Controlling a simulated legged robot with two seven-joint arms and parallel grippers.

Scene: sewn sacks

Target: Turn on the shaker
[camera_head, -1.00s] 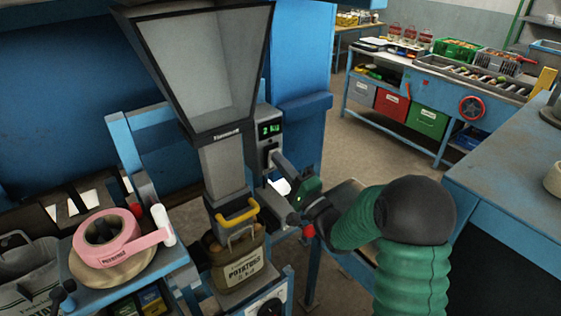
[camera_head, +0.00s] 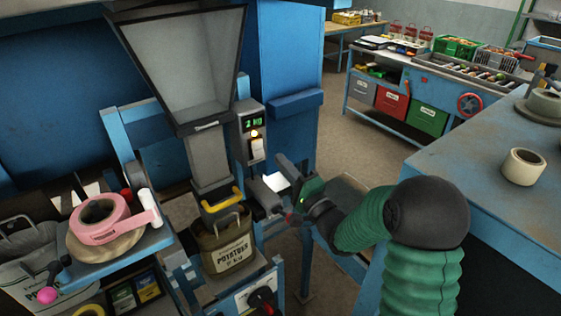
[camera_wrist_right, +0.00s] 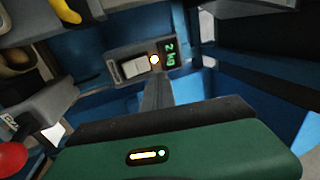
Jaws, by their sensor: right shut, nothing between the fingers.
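The shaker's likely control is a grey box (camera_head: 240,146) beside the hopper (camera_head: 186,65). The wrist view also shows the lit lamp (camera_wrist_right: 154,59) and the switch (camera_wrist_right: 134,67). A brown potato sack (camera_head: 228,250) hangs upright under the hopper's spout. My right gripper (camera_head: 281,160) is shut and empty, to the right of and slightly below the switch, apart from it. Its closed fingers (camera_wrist_right: 156,90) point toward the box. My left gripper is out of view.
A dark rotary knob (camera_head: 263,300) is on the lower front panel. A side shelf with pink tape (camera_head: 100,222) stands left. A blue-edged bench (camera_head: 480,165) is on the right with a tape roll (camera_head: 524,166). Open floor (camera_head: 335,140) lies behind.

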